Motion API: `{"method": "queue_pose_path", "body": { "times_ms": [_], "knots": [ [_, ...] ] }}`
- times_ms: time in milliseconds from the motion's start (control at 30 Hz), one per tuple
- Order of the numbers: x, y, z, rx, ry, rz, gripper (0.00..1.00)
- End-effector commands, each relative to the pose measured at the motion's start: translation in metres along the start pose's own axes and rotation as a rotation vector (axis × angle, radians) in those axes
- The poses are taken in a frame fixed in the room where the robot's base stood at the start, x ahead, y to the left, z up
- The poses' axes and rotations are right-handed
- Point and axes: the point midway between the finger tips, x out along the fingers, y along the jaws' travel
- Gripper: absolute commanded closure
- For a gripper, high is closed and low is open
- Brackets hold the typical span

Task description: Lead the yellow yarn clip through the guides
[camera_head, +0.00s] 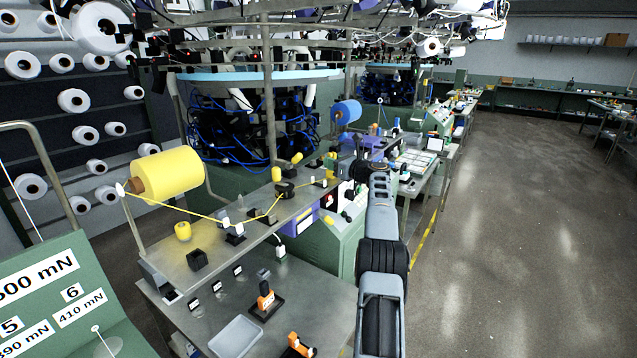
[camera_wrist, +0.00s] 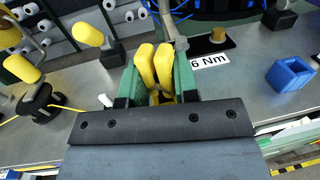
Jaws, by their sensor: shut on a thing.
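In the head view a big yellow yarn cone (camera_head: 168,173) sits on the left. Its yellow yarn (camera_head: 178,208) runs over a white eyelet (camera_head: 120,188) to a white-and-black guide (camera_head: 235,232), then up to a dark disc guide (camera_head: 285,189) and on towards my gripper (camera_head: 331,161). In the wrist view the yarn passes the disc guide (camera_wrist: 40,100) and continues right towards my green, yellow-tipped fingers (camera_wrist: 155,66). They are shut on the yellow yarn clip, which is mostly hidden between them; only a little yellow (camera_wrist: 158,97) shows low between the fingers.
Yellow-topped posts (camera_wrist: 88,34) stand left of my fingers. A small white peg (camera_wrist: 105,100) is close by. A "6 Nm" plate (camera_wrist: 210,60) and an open blue box (camera_wrist: 290,75) are on the right. A blue cone (camera_head: 346,112) stands beyond my gripper.

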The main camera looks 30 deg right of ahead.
Motion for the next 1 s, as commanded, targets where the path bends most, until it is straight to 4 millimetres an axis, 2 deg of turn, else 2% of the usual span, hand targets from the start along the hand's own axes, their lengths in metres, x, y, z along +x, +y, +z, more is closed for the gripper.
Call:
{"method": "queue_pose_path", "body": {
  "times_ms": [33, 300, 633, 833, 1000],
  "knots": [
    [0.000, 0.000, 0.000, 0.000, 0.000, 0.000, 0.69],
    [0.000, 0.000, 0.000, 0.000, 0.000, 0.000, 0.43],
    [-0.004, -0.001, -0.001, -0.001, 0.000, -0.001, 0.42],
    [-0.029, 0.000, -0.005, 0.000, -0.001, -0.003, 0.42],
    [-0.066, -0.001, -0.004, -0.001, 0.000, -0.004, 0.42]
  ]
}}
